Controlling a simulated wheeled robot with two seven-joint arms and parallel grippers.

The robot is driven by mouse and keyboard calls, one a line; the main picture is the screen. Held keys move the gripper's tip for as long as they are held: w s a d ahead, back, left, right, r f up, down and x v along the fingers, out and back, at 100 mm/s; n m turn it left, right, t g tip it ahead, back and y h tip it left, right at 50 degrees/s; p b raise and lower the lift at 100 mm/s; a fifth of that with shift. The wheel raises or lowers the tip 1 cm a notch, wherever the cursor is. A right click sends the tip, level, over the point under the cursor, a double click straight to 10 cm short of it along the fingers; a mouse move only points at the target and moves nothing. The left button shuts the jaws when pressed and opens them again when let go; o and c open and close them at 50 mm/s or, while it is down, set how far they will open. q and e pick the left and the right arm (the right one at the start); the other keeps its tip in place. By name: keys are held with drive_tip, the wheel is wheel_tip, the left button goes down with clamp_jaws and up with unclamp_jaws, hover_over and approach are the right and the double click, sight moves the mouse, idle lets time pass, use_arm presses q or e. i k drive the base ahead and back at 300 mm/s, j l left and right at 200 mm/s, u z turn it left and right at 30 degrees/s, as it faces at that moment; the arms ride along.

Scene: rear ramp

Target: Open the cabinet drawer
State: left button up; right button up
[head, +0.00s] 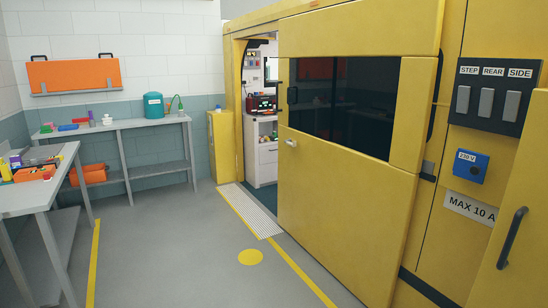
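A white cabinet (267,168) shows through the narrow doorway of the yellow vehicle. Its front appears to have drawers, but it is small and partly cut off by the sliding door, so I cannot tell whether any drawer is open. A small yellow cabinet (222,150) stands left of the doorway, and no drawer can be made out on it. Neither of my grippers is in view.
The yellow sliding door (345,190) with a dark window covers the doorway's right side. A ribbed step (250,211) lies at its foot. Grey workbenches (150,123) stand along the left and back. The grey floor between is clear.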

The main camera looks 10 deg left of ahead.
sight(268, 155)
drive_tip(key=i+j+u, duration=0.35)
drive_tip(key=i, duration=0.15)
drive_tip(key=i+u, duration=0.3)
drive_tip(key=i, duration=0.2)
drive_tip(key=i+u, duration=0.2)
drive_tip(key=i, duration=2.05)
drive_tip(key=i+j, duration=0.1)
drive_tip(key=i, duration=2.8)
drive_tip(key=i+j, duration=0.15)
drive_tip(key=i, duration=1.3)
drive_tip(key=i+l+z, duration=0.05)
